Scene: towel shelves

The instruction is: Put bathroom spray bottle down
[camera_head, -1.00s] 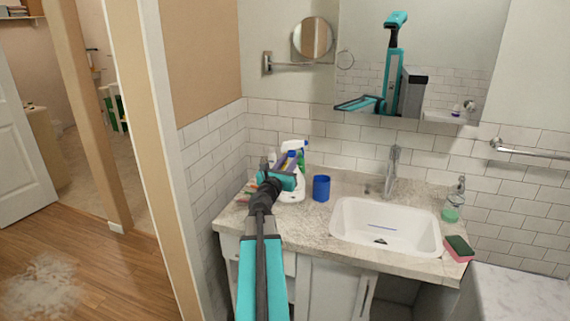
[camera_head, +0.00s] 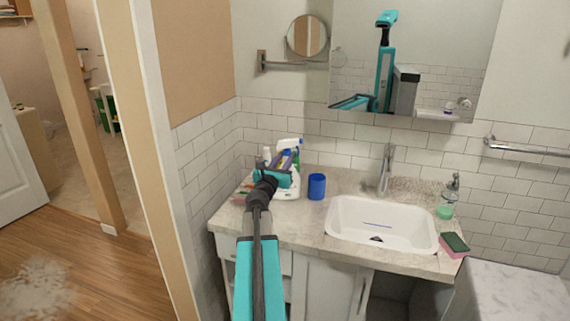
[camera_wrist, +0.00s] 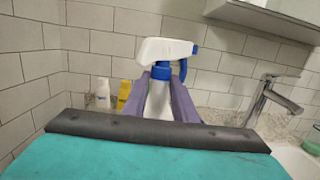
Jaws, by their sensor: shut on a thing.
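The bathroom spray bottle (camera_head: 288,188) is white with a white and blue trigger head, near the left back of the counter (camera_head: 290,228). My gripper (camera_head: 284,160) reaches over the counter and hides part of the bottle. In the wrist view, the purple fingers of my gripper (camera_wrist: 172,98) are shut on the spray bottle (camera_wrist: 172,66) just below its blue collar. The bottle is upright. Its base looks close to or on the counter; I cannot tell whether it touches.
A blue cup (camera_head: 317,187) stands right of the bottle. The sink (camera_head: 383,225) with its faucet (camera_head: 386,168), a soap dispenser (camera_head: 447,197) and a sponge (camera_head: 454,244) are farther right. A white bottle (camera_wrist: 102,92) and a yellow bottle (camera_wrist: 124,93) stand behind, by the tiled wall.

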